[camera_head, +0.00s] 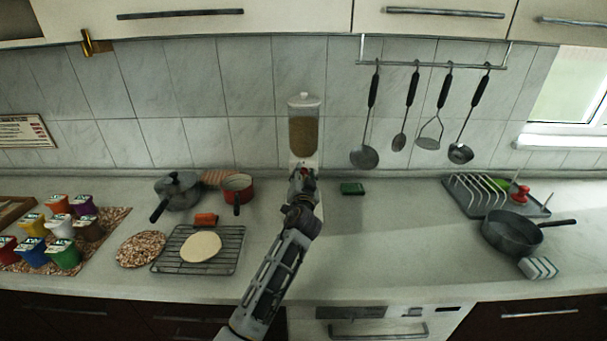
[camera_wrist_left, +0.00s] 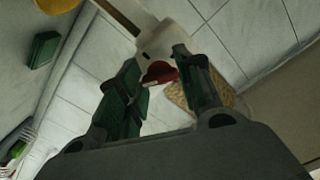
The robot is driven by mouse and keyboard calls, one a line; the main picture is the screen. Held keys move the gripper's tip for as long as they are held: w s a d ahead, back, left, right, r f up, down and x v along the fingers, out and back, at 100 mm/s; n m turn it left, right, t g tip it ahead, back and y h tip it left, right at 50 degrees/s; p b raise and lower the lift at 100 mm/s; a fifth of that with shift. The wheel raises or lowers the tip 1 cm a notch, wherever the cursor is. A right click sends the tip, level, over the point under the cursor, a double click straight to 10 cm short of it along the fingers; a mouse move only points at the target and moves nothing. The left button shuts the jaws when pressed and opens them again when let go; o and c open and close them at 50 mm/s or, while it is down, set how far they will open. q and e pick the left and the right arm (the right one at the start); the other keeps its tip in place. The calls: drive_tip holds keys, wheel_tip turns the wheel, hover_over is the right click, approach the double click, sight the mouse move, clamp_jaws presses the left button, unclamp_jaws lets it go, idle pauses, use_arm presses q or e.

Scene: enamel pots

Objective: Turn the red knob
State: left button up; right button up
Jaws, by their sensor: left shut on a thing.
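A food dispenser (camera_head: 304,132) with a clear container of grain and a white lid stands against the tiled wall in the head view. Its red knob (camera_wrist_left: 160,73) shows between the fingers in the left wrist view, at the front of the white dispenser body. My left gripper (camera_head: 303,175) reaches up to the dispenser's lower front and is shut on the red knob. The fingers and arm hide most of the knob and the dispenser's base in the head view. My right gripper is not in view.
A green box (camera_head: 352,188) lies just right of the dispenser. A red pot (camera_head: 238,186), a grey pot (camera_head: 179,191) and a wire rack (camera_head: 225,262) are to the left. A dish rack (camera_head: 470,205) and a pan (camera_head: 511,232) are at right. The counter's middle right is clear.

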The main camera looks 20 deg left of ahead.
use_arm(q)
drive_tip(key=m+p, duration=0.1)
drive_tip(key=m, duration=0.2)
drive_tip(key=shift+r+m+p, duration=0.1)
drive_tip(key=shift+m+p, duration=0.2)
drive_tip(key=shift+m, duration=0.1)
drive_tip(key=shift+m+p, duration=0.45)
drive_tip(key=shift+m, duration=0.45)
drive_tip(key=shift+m+p, duration=0.5)
drive_tip(key=shift+m, duration=0.4)
drive_tip(key=m+p, duration=0.1)
drive_tip(key=m, duration=0.2)
drive_tip(key=shift+p, duration=0.3)
drive_tip(key=shift+m+p, duration=0.3)
drive_tip(key=shift+m, duration=0.3)
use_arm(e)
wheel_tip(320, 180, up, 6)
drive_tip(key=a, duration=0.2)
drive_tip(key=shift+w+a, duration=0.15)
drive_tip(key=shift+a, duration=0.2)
